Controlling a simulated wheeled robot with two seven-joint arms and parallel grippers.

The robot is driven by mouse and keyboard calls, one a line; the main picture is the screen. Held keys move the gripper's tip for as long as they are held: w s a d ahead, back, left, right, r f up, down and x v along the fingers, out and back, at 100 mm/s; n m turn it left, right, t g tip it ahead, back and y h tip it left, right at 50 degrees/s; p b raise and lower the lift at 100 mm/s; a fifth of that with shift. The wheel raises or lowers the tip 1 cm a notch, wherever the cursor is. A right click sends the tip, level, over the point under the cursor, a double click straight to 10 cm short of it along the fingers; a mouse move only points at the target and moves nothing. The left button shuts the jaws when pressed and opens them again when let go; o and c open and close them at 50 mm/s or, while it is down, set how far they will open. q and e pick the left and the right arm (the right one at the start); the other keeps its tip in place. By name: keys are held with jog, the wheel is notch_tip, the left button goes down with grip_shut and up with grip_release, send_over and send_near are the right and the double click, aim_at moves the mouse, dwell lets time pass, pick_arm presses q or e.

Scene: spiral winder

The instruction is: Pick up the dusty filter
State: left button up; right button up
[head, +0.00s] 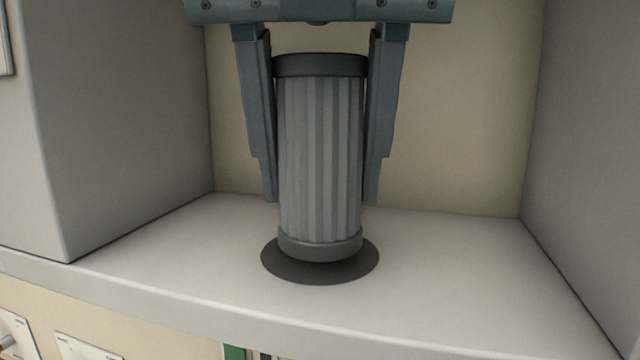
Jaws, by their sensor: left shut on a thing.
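The dusty filter (320,160) is a grey pleated cylinder with dark end caps. It is upright in the head view, over a dark round disc (320,274) on the pale shelf. I cannot tell whether its bottom touches the disc. My left gripper (320,195) comes down from the top of the picture and is shut on the filter, with one finger along each side of it. My right gripper is not in view.
The pale shelf (455,275) is bare to the left and right of the disc. A grey block wall (120,120) bounds it on the left, and another wall (590,150) on the right. A beige panel stands close behind.

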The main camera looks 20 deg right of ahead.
pick_arm(q)
jog(key=s+a+b, duration=0.2)
jog(key=s+b, duration=0.1)
jog(key=s, duration=0.5)
jog(key=s+a+b, duration=0.3)
jog(key=s, duration=0.5)
jog(key=shift+a+b, duration=0.3)
jog(key=shift+b, duration=0.05)
jog(key=shift+w, duration=0.1)
